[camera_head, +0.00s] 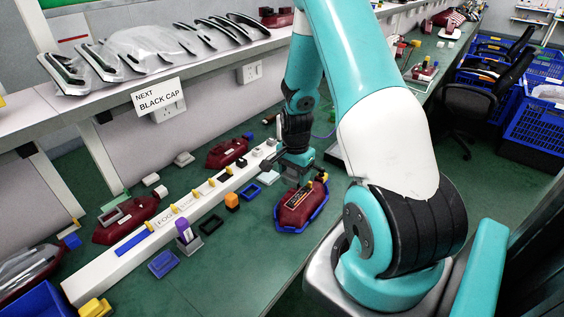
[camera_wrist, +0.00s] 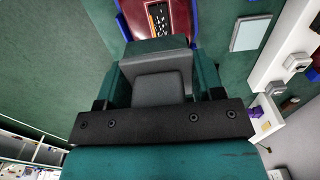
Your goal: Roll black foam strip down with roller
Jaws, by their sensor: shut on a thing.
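A dark red tail lamp (camera_head: 296,212) sits in a blue cradle (camera_head: 291,231) on the green table. It also shows at the top of the wrist view (camera_wrist: 178,22). A black strip with pale marks (camera_head: 299,197) lies along the lamp's top and shows in the wrist view (camera_wrist: 158,18). My gripper (camera_head: 298,172) is just behind the lamp, low over the table. In the wrist view my gripper (camera_wrist: 160,75) is shut on a grey block-like thing (camera_wrist: 160,87), seemingly the roller. Its working end is hidden, so I cannot tell whether it touches the strip.
A long white rail (camera_head: 160,230) with yellow pegs runs left of the lamp. Other red lamps (camera_head: 226,153) lie behind it. A shelf (camera_head: 170,65) overhangs behind.

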